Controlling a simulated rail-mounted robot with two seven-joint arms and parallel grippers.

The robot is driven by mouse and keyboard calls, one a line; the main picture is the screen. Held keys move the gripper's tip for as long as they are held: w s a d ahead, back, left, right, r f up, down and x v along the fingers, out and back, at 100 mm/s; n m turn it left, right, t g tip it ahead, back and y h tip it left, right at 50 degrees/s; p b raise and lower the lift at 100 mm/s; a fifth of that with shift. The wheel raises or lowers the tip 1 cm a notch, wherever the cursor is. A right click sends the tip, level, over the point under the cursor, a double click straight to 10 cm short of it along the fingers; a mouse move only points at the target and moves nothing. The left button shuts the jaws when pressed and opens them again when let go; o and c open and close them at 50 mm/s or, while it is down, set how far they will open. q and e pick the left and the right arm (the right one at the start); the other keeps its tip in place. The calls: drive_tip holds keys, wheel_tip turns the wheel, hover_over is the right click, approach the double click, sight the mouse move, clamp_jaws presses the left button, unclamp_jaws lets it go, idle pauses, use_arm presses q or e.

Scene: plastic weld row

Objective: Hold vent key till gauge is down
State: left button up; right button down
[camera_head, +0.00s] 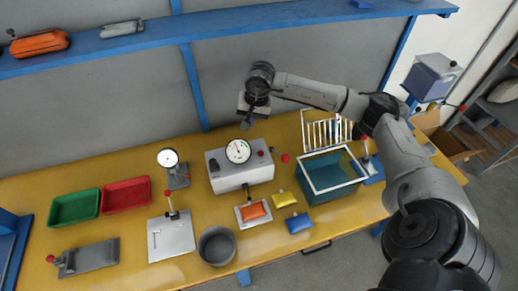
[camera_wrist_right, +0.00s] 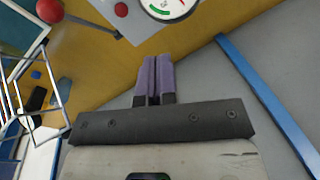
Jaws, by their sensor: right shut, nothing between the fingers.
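A grey box (camera_head: 228,178) stands on the yellow bench with a round white gauge (camera_head: 238,151) on top. Its needle is too small to read surely. A red button (camera_head: 261,153) is right of the gauge and a small dark part (camera_head: 213,164) left of it; I cannot tell which is the vent key. In the right wrist view the gauge (camera_wrist_right: 168,7) is cut off by the top edge, its green arc showing, with the red button (camera_wrist_right: 121,9) beside it. My right gripper (camera_head: 246,124) is shut and empty, above and behind the box, apart from it. My left gripper is not in view.
A second dial gauge (camera_head: 168,158) on a stand is left of the box. A red ball (camera_head: 285,158) and a blue-green tank with a white rack (camera_head: 332,175) are right. Orange, yellow and blue pouches lie in front. A blue shelf (camera_head: 225,24) runs above.

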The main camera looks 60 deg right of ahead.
sight(261, 153)
drive_tip(key=s+n+g, duration=0.1)
drive_tip(key=n, duration=0.1)
drive_tip(key=s+d+n+g, duration=0.1)
drive_tip(key=s+n, duration=0.1)
drive_tip(key=shift+f+h, duration=0.15)
drive_tip(key=shift+h, duration=0.15)
drive_tip(key=shift+f, duration=0.15)
wheel_tip(261, 153, down, 12)
drive_tip(key=shift+d+f, duration=0.1)
drive_tip(key=shift+f, duration=0.75)
drive_tip(key=shift+f, duration=0.1)
